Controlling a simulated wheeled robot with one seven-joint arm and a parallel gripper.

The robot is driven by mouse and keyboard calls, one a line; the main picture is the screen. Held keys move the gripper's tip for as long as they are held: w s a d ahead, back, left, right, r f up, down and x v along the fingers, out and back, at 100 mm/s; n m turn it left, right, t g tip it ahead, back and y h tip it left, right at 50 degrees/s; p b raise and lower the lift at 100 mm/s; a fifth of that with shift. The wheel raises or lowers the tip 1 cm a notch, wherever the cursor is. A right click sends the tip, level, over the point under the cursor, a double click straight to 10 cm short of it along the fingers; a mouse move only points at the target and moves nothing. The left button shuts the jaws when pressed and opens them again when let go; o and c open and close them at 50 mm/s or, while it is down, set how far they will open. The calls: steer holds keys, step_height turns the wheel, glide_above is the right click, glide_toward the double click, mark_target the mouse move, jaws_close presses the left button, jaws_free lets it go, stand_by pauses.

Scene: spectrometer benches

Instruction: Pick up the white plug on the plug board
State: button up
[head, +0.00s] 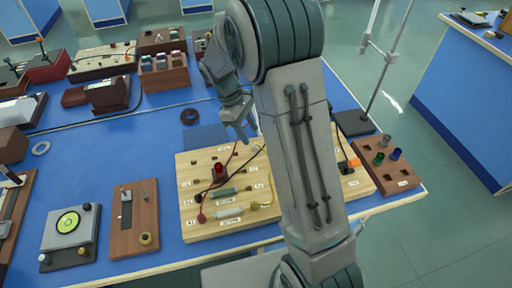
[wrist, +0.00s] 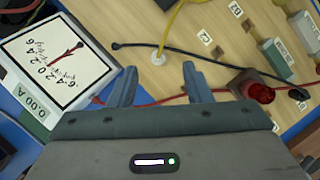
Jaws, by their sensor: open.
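The plug board (head: 189,184) is a pale wooden panel with labels, parts and cables; its right half is partly hidden behind my arm in the head view. It also fills the upper part of the wrist view (wrist: 140,22). A small white round plug (wrist: 157,58) with a yellow cable sits on the board in the wrist view. I cannot make it out in the head view. My gripper (head: 243,128) is above the board's back edge, open and empty. In the wrist view its fingers (wrist: 159,70) point toward the white plug, one to each side of it in the picture.
A black cable (wrist: 215,58) crosses the board beside the plug, and a red cable (wrist: 205,96) passes behind the fingers. A red lamp (wrist: 257,91) stands to the right and a meter (wrist: 62,62) to the left. A brown peg block (head: 400,183) is at the bench's right.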

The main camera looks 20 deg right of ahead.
mark_target(255, 145)
steer(key=shift+w+p+x, duration=0.1)
steer(key=shift+p+x, duration=0.05)
steer(key=shift+x, duration=1.25)
steer(key=shift+w+p+x, duration=0.15)
steer(key=shift+x, duration=1.3)
jaws_close()
